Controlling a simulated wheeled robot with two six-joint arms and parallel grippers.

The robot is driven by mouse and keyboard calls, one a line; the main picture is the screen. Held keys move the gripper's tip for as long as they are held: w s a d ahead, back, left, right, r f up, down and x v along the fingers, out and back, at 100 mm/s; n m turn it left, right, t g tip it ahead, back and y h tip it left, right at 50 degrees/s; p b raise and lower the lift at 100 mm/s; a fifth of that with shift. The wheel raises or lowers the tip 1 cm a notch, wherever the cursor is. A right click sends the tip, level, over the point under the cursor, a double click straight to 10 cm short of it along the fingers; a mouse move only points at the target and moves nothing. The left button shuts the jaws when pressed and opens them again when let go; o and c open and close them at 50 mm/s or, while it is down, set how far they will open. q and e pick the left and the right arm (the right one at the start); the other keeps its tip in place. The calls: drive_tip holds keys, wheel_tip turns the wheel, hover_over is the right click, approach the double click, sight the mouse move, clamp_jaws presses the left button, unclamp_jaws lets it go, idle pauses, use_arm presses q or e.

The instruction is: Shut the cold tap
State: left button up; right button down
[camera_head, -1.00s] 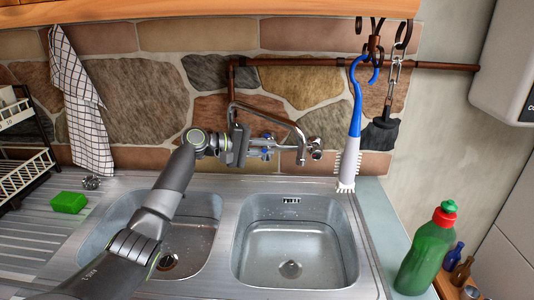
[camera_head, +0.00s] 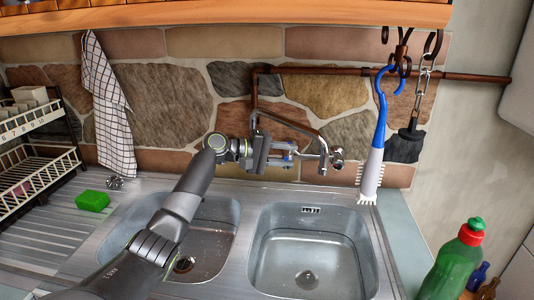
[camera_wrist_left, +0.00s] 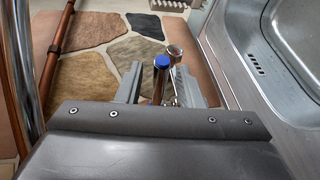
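The wall tap (camera_head: 322,150) is chrome with a long spout, mounted on the stone wall above the sinks. Its blue-marked cold handle (camera_head: 288,156) shows beside my left gripper (camera_head: 277,155) in the head view. In the left wrist view the blue cap (camera_wrist_left: 163,61) stands between the two fingers of my left gripper (camera_wrist_left: 160,88). The fingers are apart, with a gap visible on each side of the cap. The lower part of the handle is partly hidden, and I cannot tell whether any finger touches it. My right gripper is not in view.
Two steel sink basins (camera_head: 310,205) lie below. A copper pipe (camera_head: 330,71) runs along the wall. A blue-and-white brush (camera_head: 371,165) and a chain hang right of the tap. A checked towel (camera_head: 110,120), green sponge (camera_head: 92,200) and dish rack (camera_head: 38,150) are left; a green bottle (camera_head: 455,265) is right.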

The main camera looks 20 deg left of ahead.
use_arm(q)
drive_tip(key=b+v, duration=0.3)
drive_tip(key=v, duration=1.4)
drive_tip(key=shift+b, duration=0.35)
drive_tip(key=shift+a+f, duration=0.1)
drive_tip(key=shift+f, duration=0.1)
